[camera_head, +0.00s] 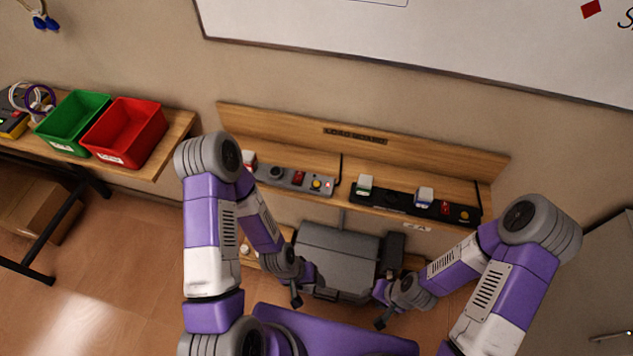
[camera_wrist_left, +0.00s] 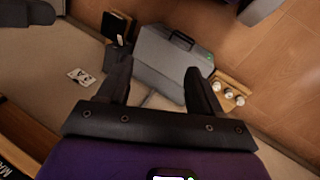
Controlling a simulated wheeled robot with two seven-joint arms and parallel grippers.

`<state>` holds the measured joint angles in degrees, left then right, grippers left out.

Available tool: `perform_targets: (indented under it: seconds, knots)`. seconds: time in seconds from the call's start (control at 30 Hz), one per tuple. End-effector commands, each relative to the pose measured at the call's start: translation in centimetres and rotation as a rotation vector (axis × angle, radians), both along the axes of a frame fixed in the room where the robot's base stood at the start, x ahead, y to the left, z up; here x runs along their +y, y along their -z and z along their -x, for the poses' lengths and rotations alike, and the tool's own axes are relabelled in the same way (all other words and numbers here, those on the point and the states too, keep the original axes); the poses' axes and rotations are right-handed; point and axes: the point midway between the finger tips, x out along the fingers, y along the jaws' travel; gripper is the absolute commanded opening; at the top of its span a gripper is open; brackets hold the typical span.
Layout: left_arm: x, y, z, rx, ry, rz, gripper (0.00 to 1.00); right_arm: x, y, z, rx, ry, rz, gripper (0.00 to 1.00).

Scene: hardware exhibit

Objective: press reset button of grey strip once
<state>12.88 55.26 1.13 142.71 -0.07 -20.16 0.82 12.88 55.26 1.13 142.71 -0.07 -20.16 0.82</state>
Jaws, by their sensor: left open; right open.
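The grey strip (camera_head: 286,181) lies on the left part of the wooden load board shelf. It bears a dark round socket, a red switch (camera_head: 299,177), a yellow round button (camera_head: 317,184) and a small lit red light at its right end. A plug stands at its left end, partly hidden by my left arm. My left gripper (camera_head: 297,298) is below and in front of the shelf, away from the strip; the left wrist view shows its fingers (camera_wrist_left: 158,88) apart with nothing between. My right gripper (camera_head: 379,318) is low at the right, open and away from the shelf.
A black strip (camera_head: 397,201) with plugs, a red switch and a yellow button lies on the shelf's right part. A grey case (camera_head: 335,259) stands below the shelf. Green (camera_head: 73,122) and red (camera_head: 125,132) bins stand on the left table. Air before the shelf is free.

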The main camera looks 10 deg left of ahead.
Motion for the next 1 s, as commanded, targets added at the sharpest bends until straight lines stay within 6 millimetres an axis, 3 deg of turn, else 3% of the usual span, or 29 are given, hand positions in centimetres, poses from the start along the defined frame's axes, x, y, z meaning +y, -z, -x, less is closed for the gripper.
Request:
perform_targets:
  seconds: [0.07, 0.4, 1.0]
  knots:
    - [0.00, 0.00, 0.00, 0.000, 0.000, 0.000, 0.53, 0.00, 0.00, 0.00, 0.000, 0.000, 0.000, 0.43]
    - [0.00, 0.00, 0.00, 0.000, 0.000, 0.000, 0.00, 0.00, 0.00, 0.00, 0.000, 0.000, 0.000, 0.43]
    - [0.00, 0.00, 0.00, 0.000, 0.000, 0.000, 0.00, 0.00, 0.00, 0.00, 0.000, 0.000, 0.000, 0.43]
